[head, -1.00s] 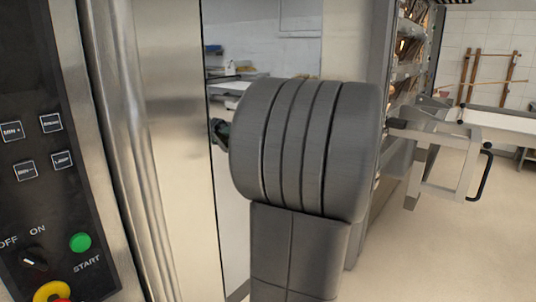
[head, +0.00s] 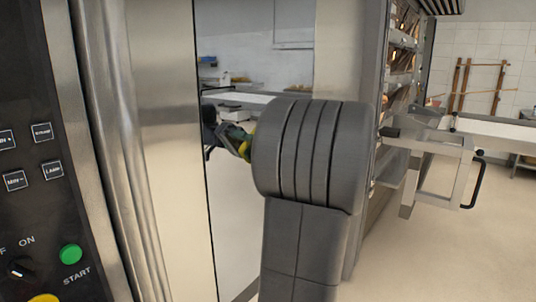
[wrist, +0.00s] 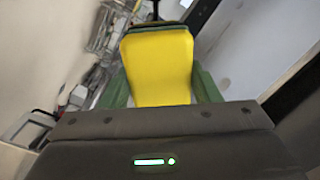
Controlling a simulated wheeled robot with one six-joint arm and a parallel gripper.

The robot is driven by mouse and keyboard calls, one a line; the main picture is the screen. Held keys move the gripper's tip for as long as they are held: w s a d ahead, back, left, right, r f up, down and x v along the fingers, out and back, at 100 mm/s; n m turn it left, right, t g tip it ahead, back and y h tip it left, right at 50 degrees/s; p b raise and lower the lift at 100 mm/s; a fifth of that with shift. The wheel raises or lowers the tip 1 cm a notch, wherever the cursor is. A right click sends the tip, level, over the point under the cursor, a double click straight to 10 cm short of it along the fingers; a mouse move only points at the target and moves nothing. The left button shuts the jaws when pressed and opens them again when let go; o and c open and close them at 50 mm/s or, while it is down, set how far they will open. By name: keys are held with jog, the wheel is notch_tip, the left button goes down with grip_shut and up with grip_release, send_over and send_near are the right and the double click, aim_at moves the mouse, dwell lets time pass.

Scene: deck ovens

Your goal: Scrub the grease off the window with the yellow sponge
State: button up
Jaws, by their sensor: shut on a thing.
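The yellow sponge (wrist: 158,70) sits between the two green fingers of my gripper (wrist: 160,85) in the wrist view, with a dark layer along its far edge. My gripper is shut on it. In the head view a bit of yellow and green (head: 240,141) shows just left of my arm's rounded grey joint, which hides most of the gripper. A tall glassy panel (head: 228,225), which looks like the window, stands behind it. I cannot tell whether the sponge touches the glass. I can make out no grease on it.
A steel column and control panel (head: 70,254) with buttons stand close on the left. At the right are a rack (head: 400,60) and a metal frame with a black handle (head: 474,182). The pale floor at the lower right is clear.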

jog(key=w+d, duration=0.4)
jog(key=w, duration=0.2)
jog(key=shift+w+d, duration=0.3)
jog(key=shift+w, duration=0.05)
dwell(0.5)
jog(key=shift+s+a+b, duration=0.45)
jog(key=shift+s+b, duration=0.25)
jog(key=shift+s, duration=0.1)
jog(key=shift+s+a+b, duration=0.45)
jog(key=shift+s+b, duration=0.2)
jog(key=shift+s, duration=0.1)
jog(key=shift+s+a+f+b, duration=0.15)
jog(key=shift+s+a+b, duration=0.35)
jog(key=shift+s+b, duration=0.2)
jog(key=s+a+b, duration=0.4)
jog(key=s+a, duration=0.1)
jog(key=s, duration=0.1)
jog(key=shift+s, duration=0.35)
